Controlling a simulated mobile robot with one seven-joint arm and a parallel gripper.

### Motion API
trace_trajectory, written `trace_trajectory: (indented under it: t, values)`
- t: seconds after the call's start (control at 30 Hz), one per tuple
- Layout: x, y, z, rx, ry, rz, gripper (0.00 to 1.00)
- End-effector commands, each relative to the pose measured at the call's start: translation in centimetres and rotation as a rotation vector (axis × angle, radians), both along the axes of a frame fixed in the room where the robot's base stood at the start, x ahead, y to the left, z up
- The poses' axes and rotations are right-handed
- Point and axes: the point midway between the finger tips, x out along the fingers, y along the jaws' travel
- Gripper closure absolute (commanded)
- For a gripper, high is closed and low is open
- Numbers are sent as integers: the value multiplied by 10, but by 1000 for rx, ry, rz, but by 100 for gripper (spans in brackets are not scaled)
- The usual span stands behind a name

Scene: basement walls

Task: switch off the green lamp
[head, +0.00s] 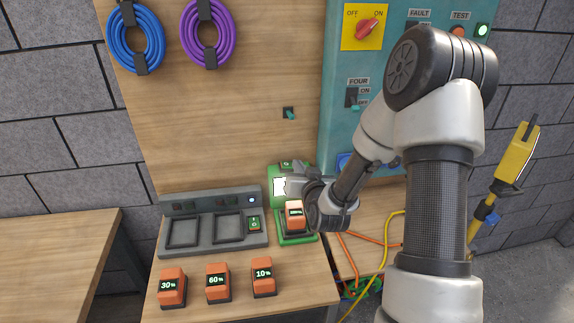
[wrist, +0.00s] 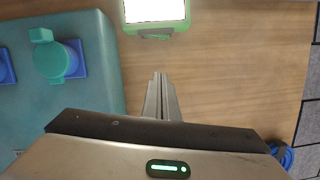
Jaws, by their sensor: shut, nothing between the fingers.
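The green lamp (head: 274,199) stands against the wooden board at the back of the bench, and its white panel is lit. It also shows at the top of the wrist view (wrist: 184,20), with a small dark part on its near edge. A small green switch (head: 287,164) shows on its upper part in the head view. My gripper (wrist: 160,76) is shut and empty, with its fingertips apart from the lamp in the wrist picture. In the head view my gripper (head: 293,184) overlaps the lamp's right side and hides part of it; contact cannot be told there.
An orange battery block (head: 295,216) sits in a green base in front of the lamp. A grey console (head: 212,243) is left of it, with several orange blocks in front. A teal control panel (head: 335,120) stands right; its teal plug (wrist: 50,60) shows in the wrist view.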

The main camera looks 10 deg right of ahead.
Motion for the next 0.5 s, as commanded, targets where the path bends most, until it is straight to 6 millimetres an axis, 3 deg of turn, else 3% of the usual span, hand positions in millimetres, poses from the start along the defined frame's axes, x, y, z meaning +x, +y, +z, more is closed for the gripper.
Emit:
trace_trajectory:
  t: [0.27,0.5]
  values:
    - [9,1,-2,0,1,0,100]
    - [52,3,-12,2,0,0,100]
